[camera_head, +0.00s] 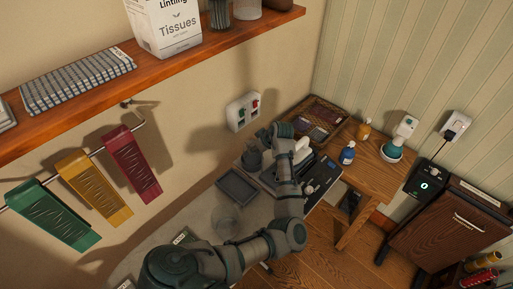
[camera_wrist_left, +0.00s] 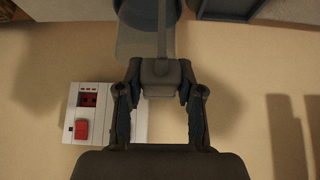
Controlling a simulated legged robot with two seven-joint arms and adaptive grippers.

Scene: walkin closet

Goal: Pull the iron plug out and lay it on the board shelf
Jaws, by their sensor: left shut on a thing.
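My left gripper (camera_wrist_left: 163,92) is shut on the iron plug (camera_wrist_left: 165,76), a dark grey block between its fingertips; a grey cord runs up from it. In the head view the left gripper (camera_head: 258,153) is near the wall, below the white wall socket (camera_head: 243,111); the plug is hard to make out there. A pale board (camera_head: 185,222) with a grey tray (camera_head: 237,186) lies below. My right gripper is out of view.
Green, yellow and red cloths hang on a rail at left.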

